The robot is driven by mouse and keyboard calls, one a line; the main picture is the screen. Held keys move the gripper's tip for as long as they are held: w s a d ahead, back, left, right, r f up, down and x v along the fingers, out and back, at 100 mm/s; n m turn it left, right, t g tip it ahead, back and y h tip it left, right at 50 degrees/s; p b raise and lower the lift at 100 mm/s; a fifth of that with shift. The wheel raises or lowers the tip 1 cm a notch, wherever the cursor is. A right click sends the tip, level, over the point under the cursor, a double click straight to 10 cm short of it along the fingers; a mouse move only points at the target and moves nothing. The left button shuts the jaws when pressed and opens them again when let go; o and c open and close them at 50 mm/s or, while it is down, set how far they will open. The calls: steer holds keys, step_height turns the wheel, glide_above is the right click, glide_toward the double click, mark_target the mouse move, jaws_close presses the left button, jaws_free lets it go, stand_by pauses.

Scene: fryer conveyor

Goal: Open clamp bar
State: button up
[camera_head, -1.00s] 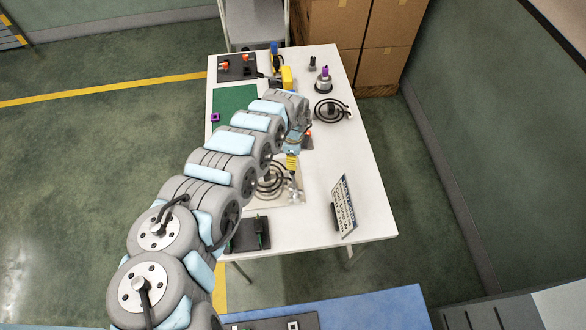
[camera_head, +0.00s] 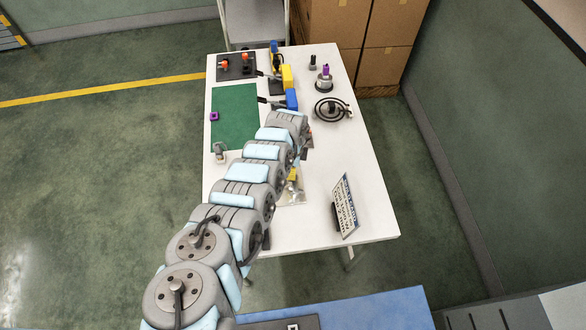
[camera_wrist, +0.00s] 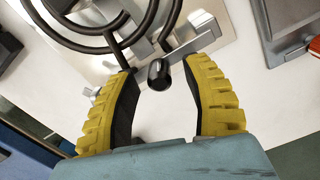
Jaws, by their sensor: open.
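My gripper (camera_wrist: 160,68) has its two yellow, black-lined fingers spread apart. A dark rounded knob (camera_wrist: 158,73) lies between the fingertips in the wrist view, with visible gaps on both sides. Beyond it is a metal clamp fixture (camera_wrist: 203,40) with a bar or bracket next to a black heating coil (camera_wrist: 85,42). I cannot tell whether the knob is joined to the bar. In the head view one yellow finger (camera_head: 292,174) shows above the pale fixture plate (camera_head: 291,197); my arm hides most of the fixture and the coil.
The white table (camera_head: 355,170) has clear room at its right side. A tilted sign (camera_head: 345,207) stands near the front right. Another coil (camera_head: 333,109), a green mat (camera_head: 234,112) and a dark board with orange knobs (camera_head: 236,66) are farther back.

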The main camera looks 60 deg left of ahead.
jaws_close()
steer(key=shift+d+r, duration=0.1)
stand_by(0.4)
